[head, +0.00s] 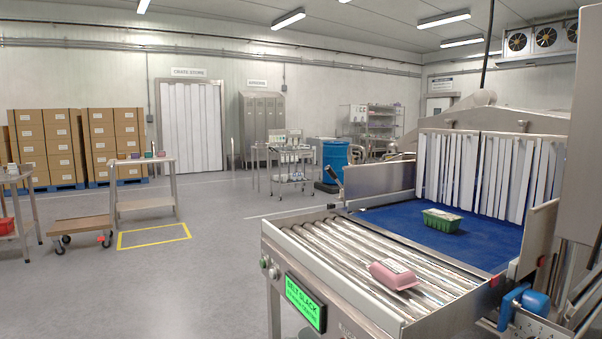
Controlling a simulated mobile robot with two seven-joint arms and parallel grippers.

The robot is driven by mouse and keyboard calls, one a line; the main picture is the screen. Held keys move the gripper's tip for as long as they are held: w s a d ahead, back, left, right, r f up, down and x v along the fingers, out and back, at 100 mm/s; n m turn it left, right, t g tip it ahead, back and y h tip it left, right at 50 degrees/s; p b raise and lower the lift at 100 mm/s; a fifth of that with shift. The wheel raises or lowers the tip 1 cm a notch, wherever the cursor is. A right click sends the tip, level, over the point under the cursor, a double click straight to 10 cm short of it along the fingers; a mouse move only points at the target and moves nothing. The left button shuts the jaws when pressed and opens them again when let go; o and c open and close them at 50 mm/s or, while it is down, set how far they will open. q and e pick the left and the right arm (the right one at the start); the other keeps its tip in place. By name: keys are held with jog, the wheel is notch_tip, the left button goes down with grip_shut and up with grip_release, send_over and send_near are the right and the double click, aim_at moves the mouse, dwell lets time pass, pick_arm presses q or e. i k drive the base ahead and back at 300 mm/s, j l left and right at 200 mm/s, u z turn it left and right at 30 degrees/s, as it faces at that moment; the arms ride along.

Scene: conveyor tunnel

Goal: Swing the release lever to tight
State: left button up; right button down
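The conveyor has a roller section (345,258) in front and a blue belt (400,220) behind it, which runs to a white strip curtain (465,175). A green-lit display (304,302) on its front side reads "BELT SLACK"; the smaller line below is hard to read. A tilted lever with a black grip (334,174) stands at the left side of the belt section; it looks like the release lever, but its markings cannot be read. Neither of my grippers is in view.
A pink pack (394,275) lies on the rollers and a green tray (441,220) sits on the belt. A blue motor (524,307) is at the right side. Floor (215,270) left of the conveyor is clear up to a bench (145,188) and a low cart (80,226).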

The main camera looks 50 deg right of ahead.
aim_at(329, 169)
jog(key=i+j+z, duration=0.2)
jog(key=i, duration=0.3)
jog(key=i+j+z, duration=0.15)
jog(key=i, duration=0.3)
jog(key=i+z, duration=0.3)
jog(key=i, duration=0.25)
jog(key=i+j+z, duration=0.1)
jog(key=i+z, duration=0.15)
jog(key=i, duration=0.25)
jog(key=i+z, duration=0.2)
jog(key=z, duration=0.15)
jog(key=i+z, duration=0.2)
jog(key=z, duration=0.15)
jog(key=i+j+z, duration=0.1)
jog(key=z, duration=0.25)
jog(key=i+z, duration=0.15)
jog(key=z, duration=0.25)
jog(key=i+j+z, duration=0.1)
jog(key=z, duration=0.3)
jog(key=i+j+z, duration=0.1)
jog(key=z, duration=0.3)
jog(key=i+j, duration=0.05)
jog(key=i, duration=0.05)
